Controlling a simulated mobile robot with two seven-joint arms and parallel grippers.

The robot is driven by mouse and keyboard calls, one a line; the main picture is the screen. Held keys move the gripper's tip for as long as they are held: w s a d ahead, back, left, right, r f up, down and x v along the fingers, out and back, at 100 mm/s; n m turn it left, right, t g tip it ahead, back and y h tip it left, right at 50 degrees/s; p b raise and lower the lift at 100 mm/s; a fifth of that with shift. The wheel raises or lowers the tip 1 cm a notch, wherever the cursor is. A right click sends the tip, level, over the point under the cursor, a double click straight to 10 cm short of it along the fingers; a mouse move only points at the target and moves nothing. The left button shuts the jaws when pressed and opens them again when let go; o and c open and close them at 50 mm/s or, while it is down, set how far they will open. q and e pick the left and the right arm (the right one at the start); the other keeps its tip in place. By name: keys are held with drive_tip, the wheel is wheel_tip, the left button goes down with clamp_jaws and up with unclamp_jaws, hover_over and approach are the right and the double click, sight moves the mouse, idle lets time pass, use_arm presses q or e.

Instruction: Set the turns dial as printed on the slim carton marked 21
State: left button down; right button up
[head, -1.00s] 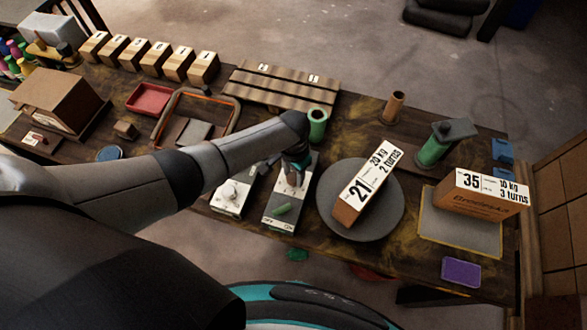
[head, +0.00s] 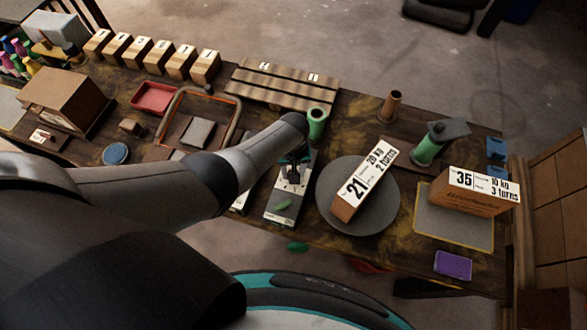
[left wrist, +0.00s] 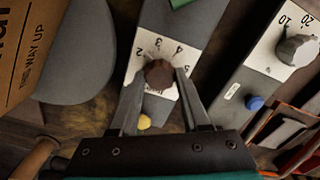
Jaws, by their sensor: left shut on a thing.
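The slim carton marked 21 (head: 362,185) lies tilted on a round grey disc and reads 20 kg, 2 turns. Part of a brown carton (left wrist: 25,50) shows at the left of the left wrist view. The turns dial (left wrist: 159,75) is a dark brown knob on a white plate with numbers including 2, 3, 4 and 5; I cannot tell where it points. My left gripper (left wrist: 160,82) is shut on the knob, a finger on each side. In the head view my left gripper (head: 293,174) covers the knob. My right gripper is not in view.
A second dial (left wrist: 297,48) marked 10 and 20 stands beside this panel, mostly behind my arm in the head view. A green switch (head: 282,205) sits in front of the turns dial. A carton marked 35 (head: 475,192) stands on a mat at the right.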

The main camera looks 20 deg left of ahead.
use_arm(q)
drive_tip(key=shift+n, duration=0.8)
drive_tip(key=shift+c, duration=1.9)
unclamp_jaws()
drive_tip(key=shift+r+p, duration=0.55)
wheel_tip(320, 180, up, 14)
drive_tip(key=p, duration=0.7)
